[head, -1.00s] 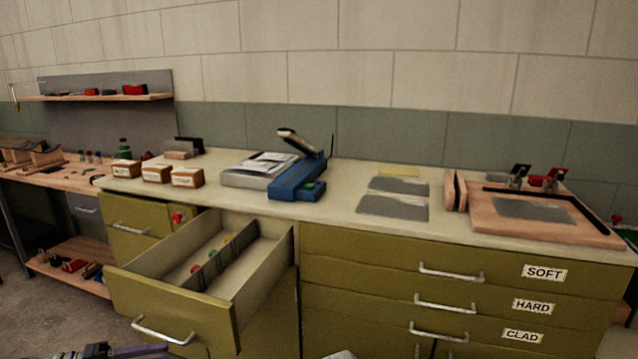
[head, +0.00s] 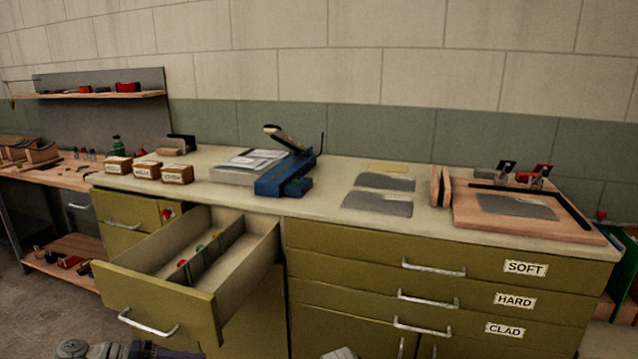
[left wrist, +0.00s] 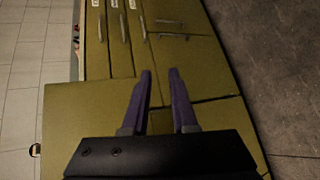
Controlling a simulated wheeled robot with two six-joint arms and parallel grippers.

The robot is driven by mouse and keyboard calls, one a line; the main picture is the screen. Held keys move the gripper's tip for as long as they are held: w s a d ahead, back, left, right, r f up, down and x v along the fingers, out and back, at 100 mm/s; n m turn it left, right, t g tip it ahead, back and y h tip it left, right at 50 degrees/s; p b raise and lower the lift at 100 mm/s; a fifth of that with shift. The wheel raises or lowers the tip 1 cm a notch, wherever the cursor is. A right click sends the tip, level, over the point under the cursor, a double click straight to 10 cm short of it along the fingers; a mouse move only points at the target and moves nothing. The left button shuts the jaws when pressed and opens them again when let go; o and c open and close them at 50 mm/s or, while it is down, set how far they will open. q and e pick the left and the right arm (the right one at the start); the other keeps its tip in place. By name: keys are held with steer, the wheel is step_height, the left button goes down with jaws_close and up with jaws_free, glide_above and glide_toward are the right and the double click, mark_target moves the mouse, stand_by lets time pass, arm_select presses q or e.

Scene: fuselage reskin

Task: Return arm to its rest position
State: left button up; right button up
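In the left wrist view, my left gripper (left wrist: 160,72) has its two purple fingers spread apart with nothing between them. Behind the fingers are the olive cabinet's fronts (left wrist: 205,75), seen sideways. In the head view, only a part of my left arm shows at the bottom left edge, below the open drawer (head: 160,300); it looks clear of the drawer. A small pale piece shows at the bottom centre edge and may be part of my right arm; no right gripper fingers are visible.
The open drawer juts out at the left and holds small coloured items. On the worktop (head: 330,215) are a blue tool (head: 285,178), grey sheets (head: 378,202), labelled boxes (head: 177,174) and a wooden board (head: 470,218). The labelled drawers (head: 345,265) at right are shut.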

arm_select(q)
steer(key=s+d+f+m+g+y, duration=0.3)
steer(key=d+f+m+y, duration=0.3)
steer(key=d, duration=0.4)
steer(key=s+d+f+m+g+y, duration=0.2)
steer(key=s+d+f+m+y, duration=0.15)
steer(key=d+f+y, duration=0.65)
step_height(320, 180, up, 33)
steer(key=h+p, duration=0.1)
steer(key=p, duration=3)
steer(key=shift+d, duration=0.45)
